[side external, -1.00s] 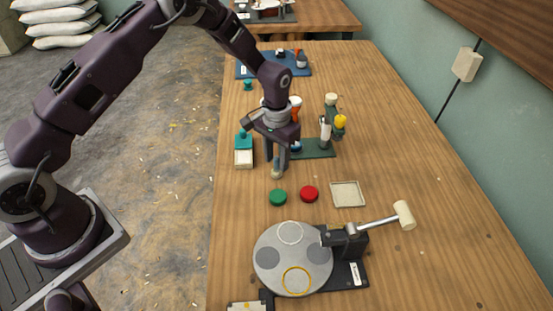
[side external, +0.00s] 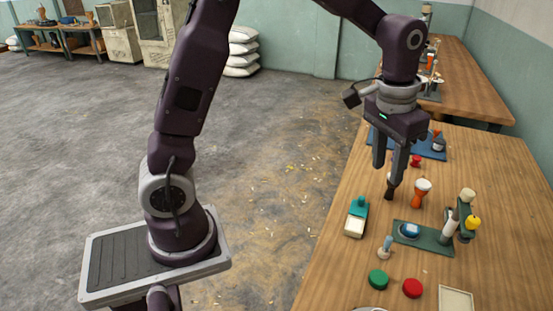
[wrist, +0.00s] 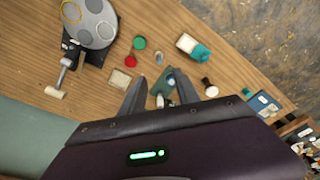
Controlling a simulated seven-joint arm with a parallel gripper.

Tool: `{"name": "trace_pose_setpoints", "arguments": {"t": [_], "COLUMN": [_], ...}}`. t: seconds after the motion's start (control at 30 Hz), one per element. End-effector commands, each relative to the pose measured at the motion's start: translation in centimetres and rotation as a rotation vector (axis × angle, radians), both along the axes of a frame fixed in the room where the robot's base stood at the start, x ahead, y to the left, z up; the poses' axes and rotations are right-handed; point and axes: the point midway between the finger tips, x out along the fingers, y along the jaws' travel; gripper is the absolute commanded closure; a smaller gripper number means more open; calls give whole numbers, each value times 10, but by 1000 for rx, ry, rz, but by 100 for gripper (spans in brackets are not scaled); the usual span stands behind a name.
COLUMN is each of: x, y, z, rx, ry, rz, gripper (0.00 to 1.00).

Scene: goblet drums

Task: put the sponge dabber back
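What looks like the sponge dabber (side external: 385,247), a small piece with a blue-grey handle and pale base, stands upright on the wooden table in the side view. It seems to show end-on in the wrist view (wrist: 159,57). My gripper (side external: 387,175) is raised above and behind the dabber, fingers pointing down, apart and empty. The wrist view also shows the fingers (wrist: 157,78) apart.
A dark piece with a pale top (side external: 391,187) and an orange goblet drum (side external: 421,190) stand near and below my gripper.

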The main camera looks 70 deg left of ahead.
Motion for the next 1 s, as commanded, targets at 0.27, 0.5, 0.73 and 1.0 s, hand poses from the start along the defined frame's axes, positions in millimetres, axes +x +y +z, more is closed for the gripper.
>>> {"name": "trace_pose_setpoints", "arguments": {"t": [0.27, 0.5, 0.73, 1.0], "x": [-178, -243, -245, -245], "y": [15, 17, 17, 17], "z": [85, 68, 67, 67], "rx": [0, 3, 3, 3], "ry": [-253, -347, -348, -348], "rz": [3, 2, 2, 2], "gripper": [62, 62, 62, 62]}}
